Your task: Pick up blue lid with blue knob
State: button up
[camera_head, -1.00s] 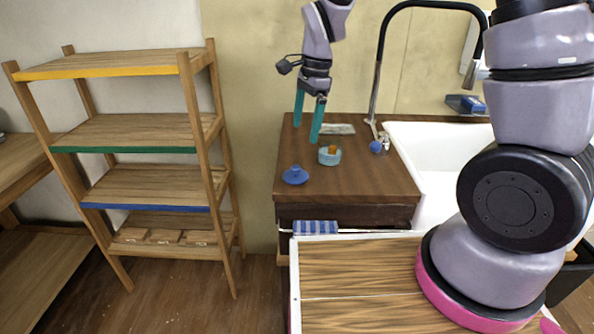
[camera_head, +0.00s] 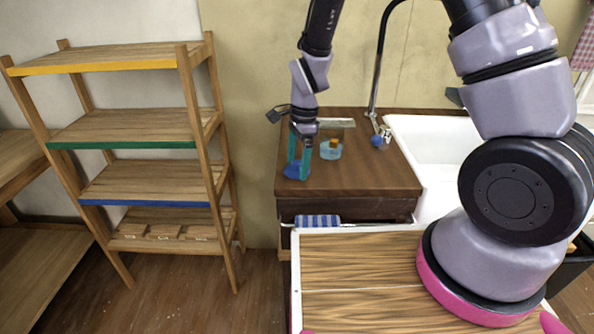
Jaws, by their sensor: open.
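The blue lid (camera_head: 292,172) lies on the brown wooden counter (camera_head: 365,178), near its left front part. My gripper (camera_head: 298,174) is open, with its two teal fingers pointing down at the lid. One finger shows at the lid's left and the other at its right, partly covering it. The knob is hidden or too small to make out between the fingers. I cannot tell whether the fingers touch the lid.
A light blue round container (camera_head: 330,150) with an orange-brown piece stands just right of the gripper. The faucet (camera_head: 374,85) and white sink (camera_head: 432,138) are further right. A striped blue cloth (camera_head: 318,221) hangs at the counter's front. A wooden shelf (camera_head: 135,128) stands left.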

jog(key=shift+f, duration=0.3)
jog(key=c, duration=1.1)
